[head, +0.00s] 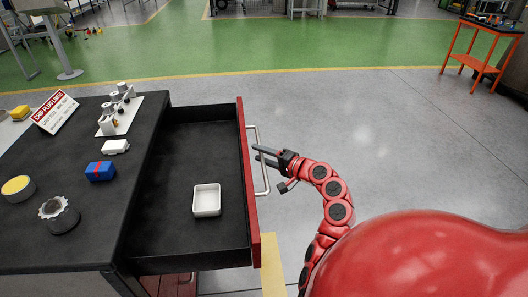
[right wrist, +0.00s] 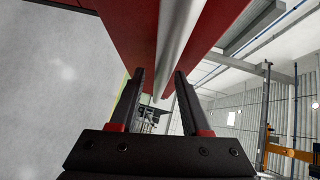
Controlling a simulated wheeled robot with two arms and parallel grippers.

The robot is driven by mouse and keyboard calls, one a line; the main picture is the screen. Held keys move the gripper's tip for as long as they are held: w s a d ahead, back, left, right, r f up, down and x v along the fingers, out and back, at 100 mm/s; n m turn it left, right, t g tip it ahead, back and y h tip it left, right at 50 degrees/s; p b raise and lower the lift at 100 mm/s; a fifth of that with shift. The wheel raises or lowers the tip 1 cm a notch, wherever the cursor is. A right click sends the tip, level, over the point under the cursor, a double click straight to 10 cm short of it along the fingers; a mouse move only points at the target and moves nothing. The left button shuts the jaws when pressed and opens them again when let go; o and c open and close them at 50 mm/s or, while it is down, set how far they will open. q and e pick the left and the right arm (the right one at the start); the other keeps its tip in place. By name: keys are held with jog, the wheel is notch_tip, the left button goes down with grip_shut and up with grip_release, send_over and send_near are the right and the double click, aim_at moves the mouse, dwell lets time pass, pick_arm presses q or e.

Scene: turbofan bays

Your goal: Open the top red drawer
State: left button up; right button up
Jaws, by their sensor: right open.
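The top red drawer (head: 248,180) is pulled out from the black-topped cabinet, and its dark inside shows. A small white square tray (head: 207,200) sits in the drawer. A silver bar handle (head: 261,165) is on the drawer's red front; it also shows in the right wrist view (right wrist: 178,40). My right gripper (head: 262,155) is at the handle, its fingers pointing left toward the drawer front. In the right wrist view the gripper (right wrist: 162,85) is open, and the handle runs between and beyond its fingers. I cannot tell whether they touch. My left gripper is not in view.
The cabinet top (head: 110,230) holds a blue box with a red band (head: 100,171), a yellow-topped round tin (head: 18,187), a white rack of cylinders (head: 120,110) and a sign (head: 55,111). An orange cart (head: 480,55) stands far right. The grey floor between is clear.

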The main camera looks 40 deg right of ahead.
jog(key=b+v, duration=0.1)
jog(key=v, duration=1.6)
jog(key=shift+s+b, duration=0.2)
jog(key=shift+b, duration=0.2)
jog(key=shift+d, duration=0.1)
